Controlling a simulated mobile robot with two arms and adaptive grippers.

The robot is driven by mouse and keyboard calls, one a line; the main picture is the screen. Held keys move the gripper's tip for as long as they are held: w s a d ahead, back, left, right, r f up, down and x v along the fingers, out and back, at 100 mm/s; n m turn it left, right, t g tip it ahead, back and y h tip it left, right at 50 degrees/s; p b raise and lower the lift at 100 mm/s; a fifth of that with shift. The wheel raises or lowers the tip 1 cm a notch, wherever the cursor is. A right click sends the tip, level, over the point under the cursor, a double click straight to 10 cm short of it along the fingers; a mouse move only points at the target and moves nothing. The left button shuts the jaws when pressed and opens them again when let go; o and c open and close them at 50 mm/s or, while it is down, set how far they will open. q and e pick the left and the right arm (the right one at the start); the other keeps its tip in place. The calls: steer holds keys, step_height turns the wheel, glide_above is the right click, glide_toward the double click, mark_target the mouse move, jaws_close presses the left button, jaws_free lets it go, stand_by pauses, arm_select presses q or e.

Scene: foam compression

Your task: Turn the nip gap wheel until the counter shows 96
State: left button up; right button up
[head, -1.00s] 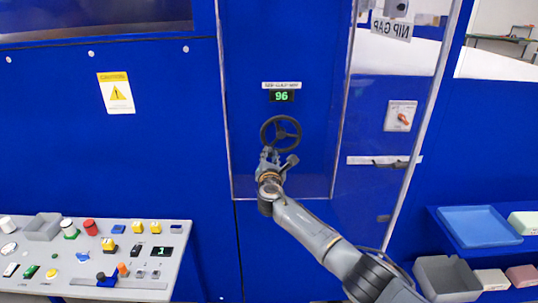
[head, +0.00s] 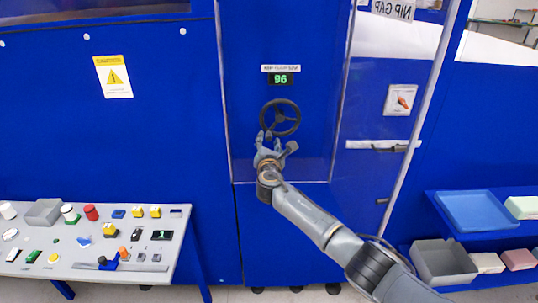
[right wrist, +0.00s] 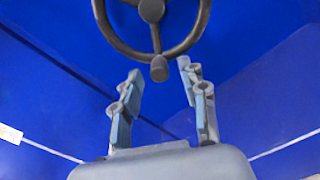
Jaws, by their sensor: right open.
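The black nip gap wheel (head: 280,118) is mounted on the blue panel inside a clear-edged recess in the head view. The counter (head: 284,79) above it shows green digits that read 96. My right gripper (head: 269,138) is just below and in front of the wheel's lower left rim. In the right wrist view the wheel (right wrist: 152,30) is beyond the fingertips, with its knob hanging from the low side of the rim. My right gripper (right wrist: 158,85) is open and empty there, its two fingers apart, and the knob appears between and above the tips. My left gripper is not in view.
A clear door with a NIP GAP label (head: 394,9) stands open to the right of the recess. A control desk (head: 95,268) with several buttons is at lower left. Blue shelves (head: 485,240) with a tray (head: 476,211) and a grey bin (head: 443,263) are at right.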

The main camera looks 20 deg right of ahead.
steer(key=v, duration=1.1)
steer(key=s+d+f+m+g+y+b, duration=0.15)
steer(key=s+f, duration=0.25)
steer(key=f, duration=0.8)
steer(key=s+f+m+g, duration=0.3)
steer(key=f, duration=0.8)
steer(key=s+d+f+m+g+y+b, duration=0.1)
steer(key=s+f+m+g, duration=0.25)
steer(key=f, duration=0.85)
steer(key=s+d+f+m+g+y+b, duration=0.1)
steer(key=s+f+m+g, duration=0.3)
steer(key=s+f, duration=1.4)
steer(key=s+f+m+g, duration=0.1)
steer(key=s+f+m, duration=0.3)
steer(key=s, duration=0.7)
steer(key=s+f+m+g+y+b, duration=0.1)
steer(key=s+f+m, duration=0.3)
steer(key=s, duration=0.8)
steer(key=s+f+m+g+b, duration=0.1)
steer(key=s+f+m+g, duration=0.1)
steer(key=s+f+m, duration=0.2)
steer(key=s+f, duration=0.3)
steer(key=s, duration=0.4)
steer(key=shift+s+a+f+m, duration=0.3)
steer(key=shift+s+a, duration=0.05)
